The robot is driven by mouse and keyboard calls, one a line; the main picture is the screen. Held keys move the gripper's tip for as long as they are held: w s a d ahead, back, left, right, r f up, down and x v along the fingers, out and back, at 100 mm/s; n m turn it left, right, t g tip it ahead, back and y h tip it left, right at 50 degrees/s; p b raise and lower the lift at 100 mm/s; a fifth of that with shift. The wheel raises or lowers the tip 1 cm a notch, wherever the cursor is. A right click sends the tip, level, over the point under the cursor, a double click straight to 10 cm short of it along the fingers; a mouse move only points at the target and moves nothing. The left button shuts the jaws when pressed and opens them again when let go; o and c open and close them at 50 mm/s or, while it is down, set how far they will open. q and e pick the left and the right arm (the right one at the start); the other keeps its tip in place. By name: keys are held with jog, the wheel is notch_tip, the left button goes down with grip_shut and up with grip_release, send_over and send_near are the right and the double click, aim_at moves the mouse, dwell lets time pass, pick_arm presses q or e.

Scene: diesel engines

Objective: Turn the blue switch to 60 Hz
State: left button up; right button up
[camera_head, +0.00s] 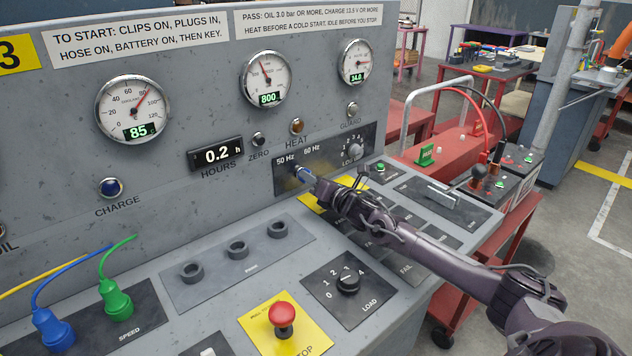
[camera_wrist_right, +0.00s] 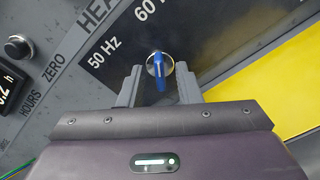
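The blue switch (camera_head: 303,171) sits on a dark plate under the 50 Hz and 60 Hz labels on the grey console face. In the right wrist view the blue switch (camera_wrist_right: 158,70) has a round silver base and stands nearly upright in the picture, below the 60 Hz label. I cannot tell for sure which setting it is at. My right gripper (camera_head: 318,184) is right at the switch in the head view. In the wrist view the right gripper (camera_wrist_right: 159,88) is open, one finger on each side of the switch, with gaps showing. My left gripper is not in view.
A LOAD knob (camera_head: 355,151) is just right of the switch. Below lie a red stop button (camera_head: 282,315) on a yellow plate and another LOAD knob (camera_head: 347,281). Blue (camera_head: 52,328) and green (camera_head: 115,300) plugs stand at lower left. A red cart with batteries (camera_head: 505,172) is at right.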

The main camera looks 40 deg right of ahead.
jog(key=s, duration=0.6)
jog(key=shift+s+d+f+b, duration=0.1)
jog(key=shift+s+d+b, duration=0.05)
jog(key=shift+d+b, duration=0.2)
jog(key=shift+s, duration=0.7)
